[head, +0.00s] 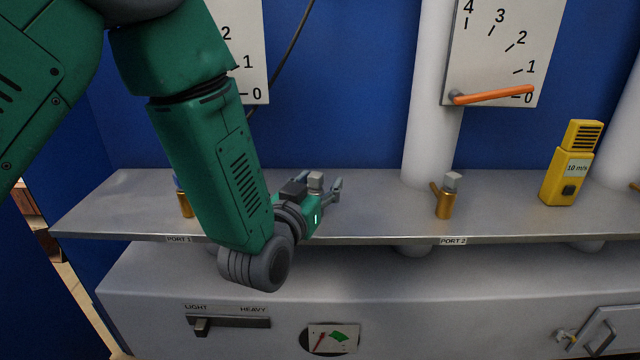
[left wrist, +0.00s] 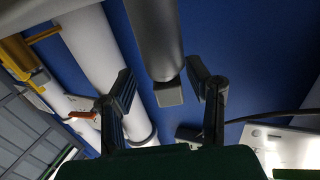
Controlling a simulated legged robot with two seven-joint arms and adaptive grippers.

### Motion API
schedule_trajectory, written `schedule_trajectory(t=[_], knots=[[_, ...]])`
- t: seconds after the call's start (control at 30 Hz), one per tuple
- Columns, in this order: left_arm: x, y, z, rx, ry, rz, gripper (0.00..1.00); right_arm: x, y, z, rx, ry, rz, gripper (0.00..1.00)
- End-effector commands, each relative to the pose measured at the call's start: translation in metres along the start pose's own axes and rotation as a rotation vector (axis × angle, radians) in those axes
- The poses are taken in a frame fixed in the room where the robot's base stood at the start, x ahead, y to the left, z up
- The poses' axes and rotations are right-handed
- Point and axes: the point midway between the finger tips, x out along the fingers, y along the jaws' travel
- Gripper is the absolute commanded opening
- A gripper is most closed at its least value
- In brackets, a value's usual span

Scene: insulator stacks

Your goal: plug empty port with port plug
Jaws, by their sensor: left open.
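My left gripper (head: 328,188) reaches over the grey shelf from the left in the head view, its fingers open. A grey piece with a square, lighter head (head: 316,180), which looks like the port plug, shows at the fingers. In the left wrist view a grey cylinder with a square end (left wrist: 168,94) lies between the two spread fingers (left wrist: 163,90), with gaps on both sides. The brass fitting above the PORT 2 label (head: 444,200) has a grey square top. The brass fitting at PORT 1 (head: 185,204) is partly hidden by my arm, so its top is unclear.
A yellow meter (head: 567,170) stands on the shelf (head: 380,215) at the right. A white pipe (head: 425,110) rises behind PORT 2. An orange lever (head: 490,95) sits on a numbered panel above. The shelf between my gripper and PORT 2 is clear.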

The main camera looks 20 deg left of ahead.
Motion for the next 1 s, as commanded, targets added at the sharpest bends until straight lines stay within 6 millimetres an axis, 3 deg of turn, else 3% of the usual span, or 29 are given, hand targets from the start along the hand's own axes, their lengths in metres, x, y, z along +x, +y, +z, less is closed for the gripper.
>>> schedule_trajectory(t=[0.03, 0.13, 0.63, 0.77, 1.0], knots=[[0.0, -0.001, 0.0, -0.001, 0.0, -0.001, 0.34, 0.0, 0.0, 0.0, 0.0, 0.0, 0.0, 0.4], [0.0, -0.002, 0.0, -0.002, 0.0, -0.001, 0.0, 0.0, 0.0, 0.0, 0.0, 0.0, 0.0, 0.4], [0.0, 0.0, -0.003, 0.0, -0.003, -0.001, 0.0, -0.004, 0.0, 0.0, 0.0, 0.0, 0.0, 0.4], [0.0, 0.0, -0.017, 0.0, -0.001, -0.001, 0.0, -0.013, 0.0, -0.001, 0.0, 0.0, 0.0, 0.4], [-0.001, 0.0, -0.059, 0.0, 0.001, -0.001, 0.0, -0.045, 0.0, -0.002, 0.0, 0.0, 0.0, 0.4]])
